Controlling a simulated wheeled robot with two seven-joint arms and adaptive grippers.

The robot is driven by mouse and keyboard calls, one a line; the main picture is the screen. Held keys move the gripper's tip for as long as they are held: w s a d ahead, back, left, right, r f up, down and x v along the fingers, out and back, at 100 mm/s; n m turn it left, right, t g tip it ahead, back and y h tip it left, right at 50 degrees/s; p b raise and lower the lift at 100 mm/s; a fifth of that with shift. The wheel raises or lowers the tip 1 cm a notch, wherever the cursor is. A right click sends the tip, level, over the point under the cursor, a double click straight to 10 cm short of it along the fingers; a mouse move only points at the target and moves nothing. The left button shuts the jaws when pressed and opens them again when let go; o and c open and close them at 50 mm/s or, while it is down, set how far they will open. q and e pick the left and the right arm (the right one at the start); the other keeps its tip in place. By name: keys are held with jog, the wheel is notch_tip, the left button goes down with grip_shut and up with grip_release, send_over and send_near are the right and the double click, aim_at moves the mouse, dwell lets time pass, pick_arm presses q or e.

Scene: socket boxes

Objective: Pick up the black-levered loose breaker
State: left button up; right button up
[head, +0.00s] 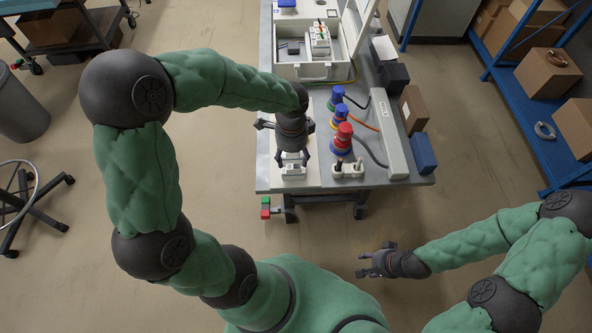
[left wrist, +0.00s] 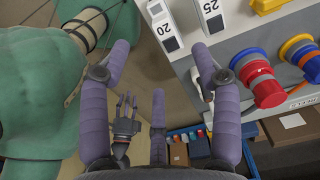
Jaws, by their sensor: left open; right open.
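My left gripper (head: 292,160) is open and points down over the white loose breakers (head: 293,171) at the front left of the table. In the left wrist view the open fingers (left wrist: 160,52) spread on both sides of a white breaker marked 20 (left wrist: 160,20), which lies just beyond the fingertips. A second white breaker marked 25 (left wrist: 210,14) lies to its right. Both show a small dark patch; I cannot tell which has the black lever. Nothing is held. My right gripper (head: 370,264) is open and empty, in front of the table.
An open grey box (head: 305,70) with breakers inside is at the back. A long grey bar (head: 388,140) lies near the table's right side. Blue shelving (head: 530,125) is at right.

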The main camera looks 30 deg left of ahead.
aim_at(293, 168)
pick_arm(q)
notch_tip(293, 168, down, 4)
jog(key=shift+r+b, duration=0.15)
jog(key=shift+b, duration=0.25)
jog(key=f, duration=0.1)
jog(key=f+b, duration=0.1)
jog(key=f, duration=0.1)
jog(key=f+b, duration=0.1)
jog(key=f, duration=0.1)
jog(key=shift+w+f, duration=0.1)
jog(key=shift+w, duration=0.15)
jog(key=c, duration=1.3)
